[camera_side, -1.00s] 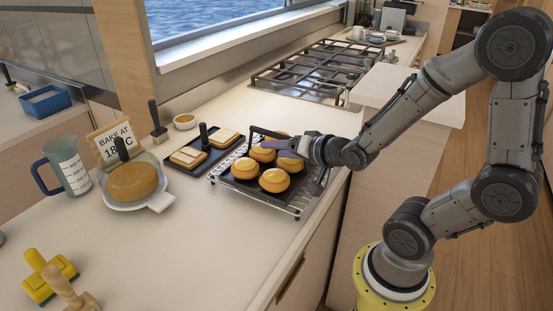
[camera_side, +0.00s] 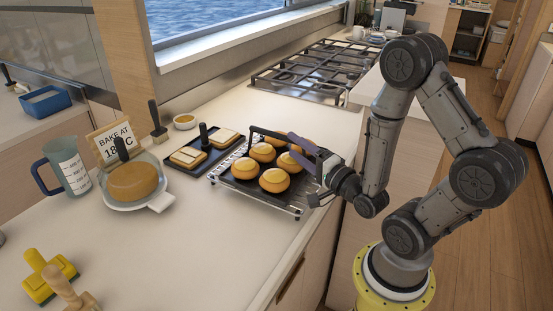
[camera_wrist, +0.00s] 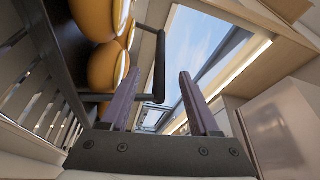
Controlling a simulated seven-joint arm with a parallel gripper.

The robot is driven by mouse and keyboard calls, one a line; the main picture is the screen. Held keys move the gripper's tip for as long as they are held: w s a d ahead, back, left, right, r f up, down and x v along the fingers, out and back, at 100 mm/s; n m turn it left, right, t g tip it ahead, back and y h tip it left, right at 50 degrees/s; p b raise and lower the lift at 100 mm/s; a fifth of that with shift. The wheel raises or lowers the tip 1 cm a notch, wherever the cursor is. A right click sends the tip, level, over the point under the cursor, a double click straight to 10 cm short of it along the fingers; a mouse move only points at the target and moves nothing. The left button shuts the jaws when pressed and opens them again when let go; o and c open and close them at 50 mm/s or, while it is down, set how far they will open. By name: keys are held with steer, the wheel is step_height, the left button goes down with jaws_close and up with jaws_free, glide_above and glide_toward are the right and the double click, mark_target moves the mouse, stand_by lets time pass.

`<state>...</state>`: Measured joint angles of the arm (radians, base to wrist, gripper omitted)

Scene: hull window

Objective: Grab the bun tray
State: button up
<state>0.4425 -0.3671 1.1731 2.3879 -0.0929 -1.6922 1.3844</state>
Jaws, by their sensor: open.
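The bun tray (camera_side: 249,185) is a dark flat tray with several golden buns (camera_side: 263,152) on it. It rests on a wire rack on the counter. A black bar handle (camera_side: 268,132) rises at its far side. My gripper (camera_side: 292,148) is at the tray's right side, fingers tilted up toward the handle and over the right-hand buns. In the wrist view my gripper (camera_wrist: 160,74) is open, and the bent handle (camera_wrist: 160,60) shows between the two purple fingers, with buns (camera_wrist: 105,65) at left. I cannot tell whether the fingers touch the handle.
A wire rack (camera_side: 296,211) extends past the tray's near edge. A dark board (camera_side: 215,160) with square bread pieces stands left of it. A glass dish (camera_side: 135,190), jug (camera_side: 66,166) and sign (camera_side: 112,143) stand farther left. A hob (camera_side: 310,75) is behind.

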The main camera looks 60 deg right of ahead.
mark_target(280, 135)
steer(key=x, duration=0.6)
steer(key=shift+w+d, duration=0.1)
steer(key=shift+w, duration=0.3)
jaws_close()
stand_by(0.9)
steer(key=shift+r, duration=0.15)
